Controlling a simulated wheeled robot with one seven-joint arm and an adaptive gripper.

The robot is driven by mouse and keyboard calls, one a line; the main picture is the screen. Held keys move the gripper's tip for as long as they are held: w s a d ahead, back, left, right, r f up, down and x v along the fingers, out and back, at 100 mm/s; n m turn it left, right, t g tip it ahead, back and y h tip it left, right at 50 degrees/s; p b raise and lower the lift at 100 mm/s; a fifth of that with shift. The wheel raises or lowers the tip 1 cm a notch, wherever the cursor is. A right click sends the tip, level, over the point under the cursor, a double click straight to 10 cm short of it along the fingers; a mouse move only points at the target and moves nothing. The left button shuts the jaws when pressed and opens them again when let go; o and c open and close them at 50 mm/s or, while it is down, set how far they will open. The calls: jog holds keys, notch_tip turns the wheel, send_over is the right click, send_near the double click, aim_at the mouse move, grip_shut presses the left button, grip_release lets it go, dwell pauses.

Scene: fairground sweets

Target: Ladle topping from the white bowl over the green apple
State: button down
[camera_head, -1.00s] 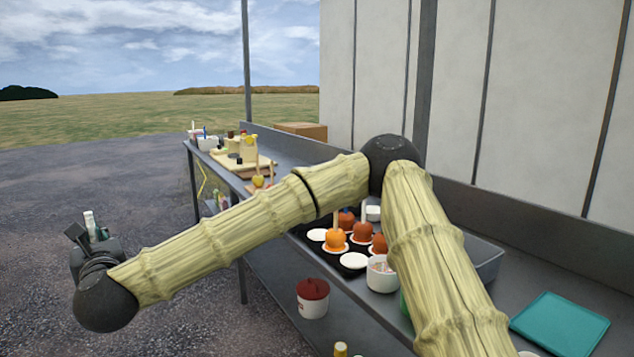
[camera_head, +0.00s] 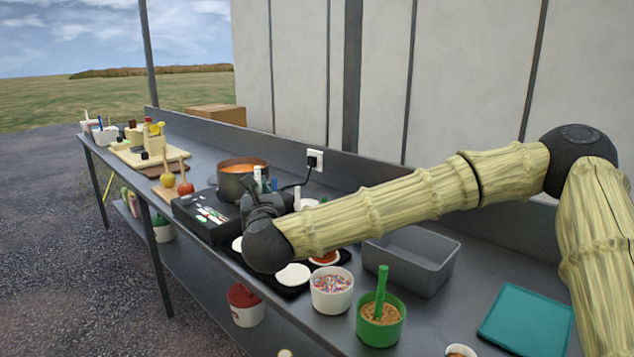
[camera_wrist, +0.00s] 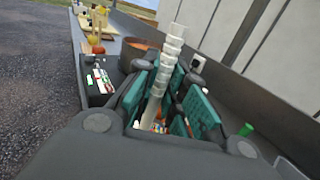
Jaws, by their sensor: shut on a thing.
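The white bowl (camera_head: 332,289) holds colourful sprinkles and stands near the counter's front edge. The green apple (camera_head: 168,180) looks yellow-green, has a stick, and sits on a small wooden board beside a red apple (camera_head: 185,188). My gripper (camera_head: 260,200) is over the counter, left of and behind the white bowl, at the right side of the hot plate. In the wrist view my gripper (camera_wrist: 160,102) is shut on a pale ladle handle (camera_wrist: 168,60), slightly tilted. Sprinkle colours show low between the fingers; the ladle's cup is mostly hidden, so I cannot tell its load.
A green bowl (camera_head: 381,318) with a green-handled scoop, a grey bin (camera_head: 412,258) and a teal tray (camera_head: 527,322) are to the right. My arm hides much of the black apple tray (camera_head: 290,289).

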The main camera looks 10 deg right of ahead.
jog(key=shift+w+d+f, duration=0.15)
jog(key=shift+w+d, duration=0.2)
jog(key=shift+d, duration=0.1)
jog(key=shift+d+f+b, duration=0.2)
jog(key=shift+f+b, duration=0.1)
jog(key=shift+f, duration=0.4)
jog(key=shift+d+f+b, duration=0.2)
jog(key=shift+f+b, duration=0.1)
jog(key=shift+f, duration=0.35)
jog(key=shift+s+f, duration=0.1)
jog(key=shift+f, duration=0.45)
jog(key=shift+a+r+n+p, duration=0.15)
jog(key=shift+a+n+p, duration=0.2)
jog(key=shift+n+p, duration=0.2)
jog(key=shift+s+a+n+p, duration=0.1)
jog(key=shift+a+n+p, duration=0.5)
jog(key=shift+n, duration=0.15)
jog(key=a+f+n+p, duration=0.1)
jog(key=a+f+n, duration=0.1)
jog(key=f+n, duration=0.2)
jog(key=a+f+n+y+p, duration=0.1)
jog(key=a+f+n, duration=0.2)
jog(key=n, duration=0.7)
jog(key=shift+s+a+f, duration=0.3)
jog(key=shift+a+f, duration=0.05)
jog(key=shift+f, duration=0.15)
